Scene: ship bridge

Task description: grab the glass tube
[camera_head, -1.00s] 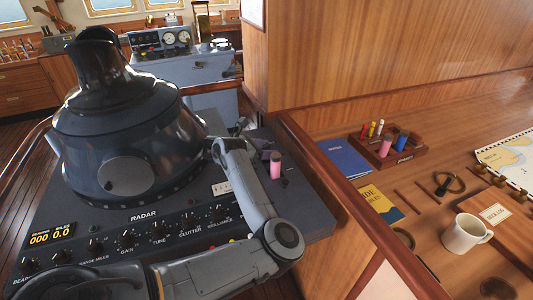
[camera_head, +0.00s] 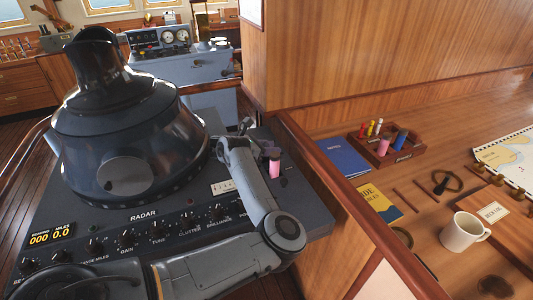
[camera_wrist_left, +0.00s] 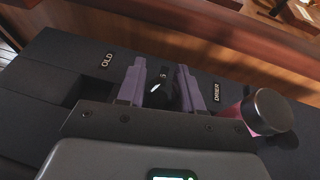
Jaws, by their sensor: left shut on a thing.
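My left gripper (camera_wrist_left: 158,87) is over the dark panel beside the radar. Its two purple fingers stand a little apart, shut on a small dark piece with a bright glint (camera_wrist_left: 155,89), which looks like the glass tube; the fingers and shadow hide most of it. In the head view my left gripper (camera_head: 244,126) is small and mostly behind my forearm, so the tube cannot be made out there. My right gripper is not in view.
A pink cylinder with a grey cap (camera_wrist_left: 266,112) stands right of the fingers; it also shows in the head view (camera_head: 275,168). An "OLD" label (camera_wrist_left: 106,60) lies to the left. The radar housing (camera_head: 125,140) is close by. A mug (camera_head: 462,232) stands on the wooden desk.

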